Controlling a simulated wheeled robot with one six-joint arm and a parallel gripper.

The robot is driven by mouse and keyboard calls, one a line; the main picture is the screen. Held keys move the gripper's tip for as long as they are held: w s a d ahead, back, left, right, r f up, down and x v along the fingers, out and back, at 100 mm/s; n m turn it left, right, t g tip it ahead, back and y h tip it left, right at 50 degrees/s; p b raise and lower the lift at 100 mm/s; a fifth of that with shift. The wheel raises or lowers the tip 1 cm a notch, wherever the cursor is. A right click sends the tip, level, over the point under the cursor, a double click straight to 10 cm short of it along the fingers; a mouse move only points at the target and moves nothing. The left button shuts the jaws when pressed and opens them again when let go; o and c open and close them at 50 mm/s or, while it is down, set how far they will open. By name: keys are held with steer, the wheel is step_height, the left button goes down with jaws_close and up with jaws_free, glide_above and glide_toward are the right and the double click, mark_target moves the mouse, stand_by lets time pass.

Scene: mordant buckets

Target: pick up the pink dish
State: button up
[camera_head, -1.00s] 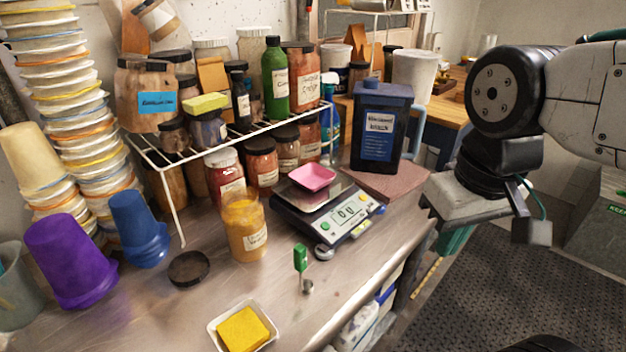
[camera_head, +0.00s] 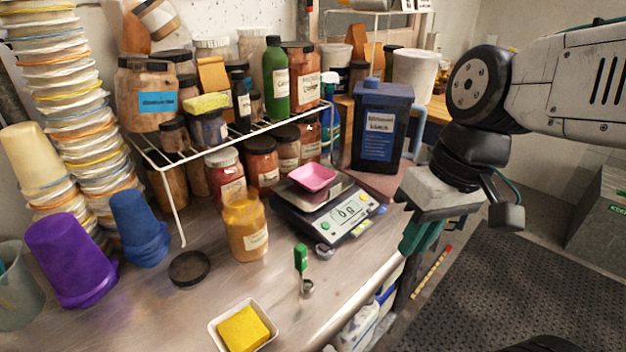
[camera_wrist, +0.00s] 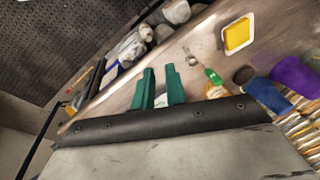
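The pink dish (camera_head: 313,177) is a small shallow square tray. It sits on the pan of the black and grey digital scale (camera_head: 335,222) on the metal bench, in the head view. I cannot make it out in the wrist view. My gripper (camera_head: 420,238) has teal fingers and hangs to the right of the scale, by the bench's right edge, apart from the dish. In the wrist view my gripper's fingers (camera_wrist: 160,88) stand apart with a gap and hold nothing that I can see.
A dark blue jug (camera_head: 380,128) stands behind the scale. A wire rack (camera_head: 230,135) with several jars rises at the back left. An amber jar (camera_head: 245,228), a green-handled spoon (camera_head: 301,262) and a white tray with a yellow block (camera_head: 243,327) stand nearby.

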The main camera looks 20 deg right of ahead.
steer(key=w+a+f+n+t+y, duration=0.1)
steer(key=w+a+n+t+y, duration=0.2)
steer(key=w, duration=0.6)
steer(key=w+a+f+y, duration=0.1)
steer(key=w+a+y, duration=0.1)
steer(key=w+y, duration=0.5)
steer(key=m+t+h, duration=0.2)
steer(key=t+h, duration=0.1)
steer(key=t, duration=0.4)
glide_toward(313, 179)
steer(key=shift+w+d+r, duration=0.25)
steer(key=shift+d+r, duration=0.3)
steer(key=shift+d, duration=0.05)
steer(key=shift+w+d+r, duration=0.3)
steer(key=shift+d+r, duration=0.2)
steer(key=shift+d, duration=0.15)
steer(key=shift+w+d+f, duration=0.1)
steer(key=shift+w+f, duration=0.1)
steer(key=shift+w, duration=0.1)
steer(key=x, duration=0.7)
steer(key=shift+w+f, duration=0.15)
steer(key=shift+f, duration=0.1)
jaws_close()
